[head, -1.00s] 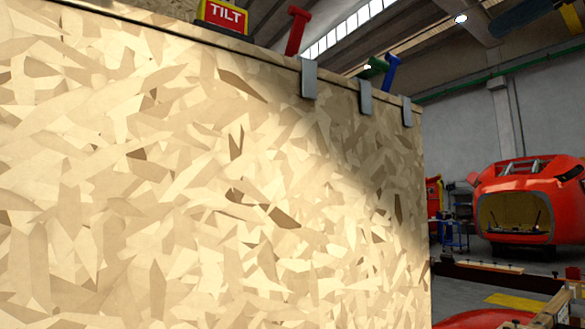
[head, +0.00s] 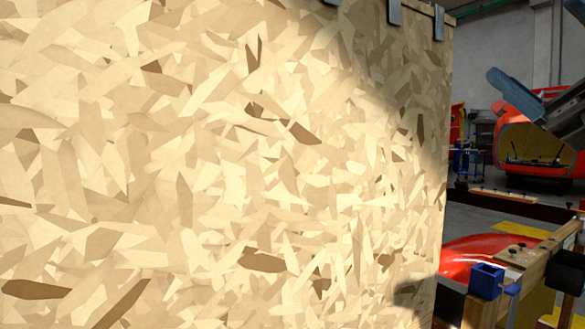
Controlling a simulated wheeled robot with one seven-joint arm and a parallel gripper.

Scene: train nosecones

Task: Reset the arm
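A blue-grey rounded shape shows at the right edge in the head view, in front of the far red nosecone. It looks like part of my arm, cut off by the picture edge. I cannot make out the fingertips of my gripper or whether anything is held. No task object is named.
A large chipboard panel (head: 220,170) fills most of the view, close by, with metal hooks (head: 394,12) on its top edge. At right are a wooden frame (head: 538,262), a blue block (head: 487,281), a red curved shell (head: 478,256) and a far red nosecone (head: 540,140).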

